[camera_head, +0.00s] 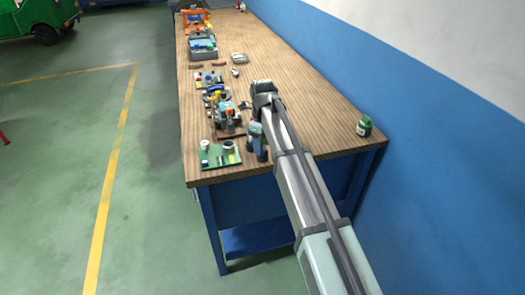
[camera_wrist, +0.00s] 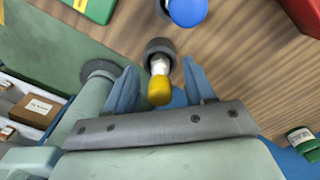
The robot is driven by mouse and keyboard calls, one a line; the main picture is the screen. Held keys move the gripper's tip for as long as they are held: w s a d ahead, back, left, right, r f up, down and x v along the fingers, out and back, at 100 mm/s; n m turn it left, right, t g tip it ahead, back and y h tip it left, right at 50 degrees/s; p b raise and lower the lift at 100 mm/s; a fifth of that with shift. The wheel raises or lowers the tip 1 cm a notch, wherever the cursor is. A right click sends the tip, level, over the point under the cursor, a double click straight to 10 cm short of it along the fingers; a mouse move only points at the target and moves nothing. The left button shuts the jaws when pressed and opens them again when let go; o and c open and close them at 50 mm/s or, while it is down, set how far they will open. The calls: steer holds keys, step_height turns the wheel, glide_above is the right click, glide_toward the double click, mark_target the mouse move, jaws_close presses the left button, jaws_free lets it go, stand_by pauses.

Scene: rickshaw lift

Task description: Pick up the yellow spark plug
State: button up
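The yellow spark plug (camera_wrist: 159,88) is in the wrist view, with a yellow end, a white middle and a dark grey collar. It appears between the two blue fingers of my gripper (camera_wrist: 160,82), with a visible gap on each side. My gripper is open, and no finger clearly touches the plug. In the head view my gripper (camera_head: 258,142) points down over the near part of the wooden workbench (camera_head: 290,110). I cannot make out the spark plug there; my gripper or arm may hide it.
A green board with small parts (camera_head: 220,155) lies left of my gripper. Several tools and parts line the bench's left side behind it. A green bottle (camera_head: 364,126) stands at right. In the wrist view a blue round thing (camera_wrist: 188,12) and a red thing (camera_wrist: 302,14) are close by.

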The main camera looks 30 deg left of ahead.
jaws_close()
stand_by(0.4)
step_height(320, 180, up, 9)
steer(key=shift+s+a+r, duration=0.2)
steer(key=shift+r, duration=0.05)
steer(key=s+a+f, duration=0.2)
steer(key=a, duration=1)
steer(key=shift+s+a, duration=0.2)
steer(key=shift+s, duration=0.05)
